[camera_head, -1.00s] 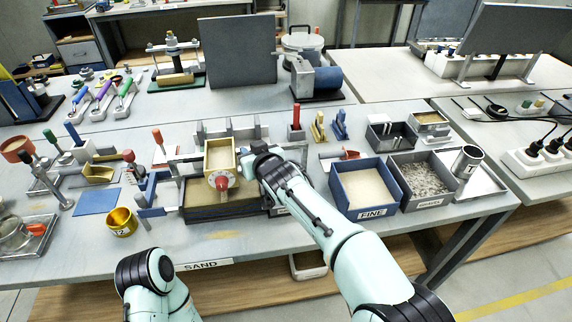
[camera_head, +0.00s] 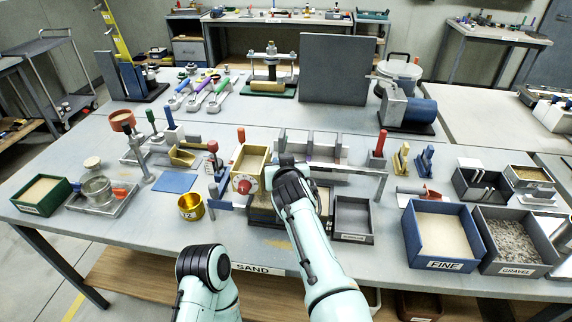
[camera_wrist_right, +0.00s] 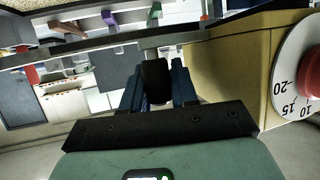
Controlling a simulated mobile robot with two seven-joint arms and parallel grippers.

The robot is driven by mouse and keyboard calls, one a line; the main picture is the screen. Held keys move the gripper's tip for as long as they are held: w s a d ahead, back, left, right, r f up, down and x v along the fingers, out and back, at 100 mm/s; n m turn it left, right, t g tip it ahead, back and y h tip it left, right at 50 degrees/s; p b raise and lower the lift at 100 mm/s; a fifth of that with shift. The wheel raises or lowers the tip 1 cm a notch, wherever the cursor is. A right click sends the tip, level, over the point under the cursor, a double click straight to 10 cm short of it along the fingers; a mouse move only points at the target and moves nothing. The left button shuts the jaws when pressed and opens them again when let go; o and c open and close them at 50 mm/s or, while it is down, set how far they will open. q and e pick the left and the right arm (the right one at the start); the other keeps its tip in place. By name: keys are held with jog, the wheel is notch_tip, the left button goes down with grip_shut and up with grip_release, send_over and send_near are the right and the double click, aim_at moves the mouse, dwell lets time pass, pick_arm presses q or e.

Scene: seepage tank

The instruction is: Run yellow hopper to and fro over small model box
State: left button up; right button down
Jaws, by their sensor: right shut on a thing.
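The yellow hopper (camera_head: 249,166), with a white dial and red knob on its front, is above the left end of the small model box (camera_head: 262,217). Its left side reaches past the box's left edge. My right gripper (camera_head: 283,164) is at the hopper's right side; my wrist covers its fingers in the head view. In the right wrist view its blue fingers (camera_wrist_right: 158,86) are closed on a dark handle, with the hopper's yellow wall (camera_wrist_right: 235,68) close beside. My arm hides much of the box. My left gripper is out of view; only part of that arm shows.
A grey tray (camera_head: 353,216) stands right of the box. The blue FINE bin (camera_head: 441,232) and the GRAVEL bin (camera_head: 513,239) are farther right. A brass cup (camera_head: 191,207) and blue mat (camera_head: 176,180) lie left. A long grey bar (camera_head: 345,169) runs behind my wrist.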

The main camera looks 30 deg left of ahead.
jog(key=c, duration=1.2)
grip_release()
jog(key=shift+s+a, duration=0.1)
jog(key=shift+a, duration=0.2)
jog(key=shift+c, duration=0.2)
jog(key=shift+s+d+r+b, duration=0.25)
jog(key=shift+s+b, duration=0.05)
jog(key=shift+s, duration=0.2)
pick_arm(q)
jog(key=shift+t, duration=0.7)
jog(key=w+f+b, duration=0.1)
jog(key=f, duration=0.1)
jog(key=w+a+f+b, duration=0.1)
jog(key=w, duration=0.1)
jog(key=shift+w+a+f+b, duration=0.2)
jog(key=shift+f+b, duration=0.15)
jog(key=shift+b, duration=0.05)
pick_arm(e)
jog(key=v, duration=1.2)
jog(key=shift+d, duration=0.25)
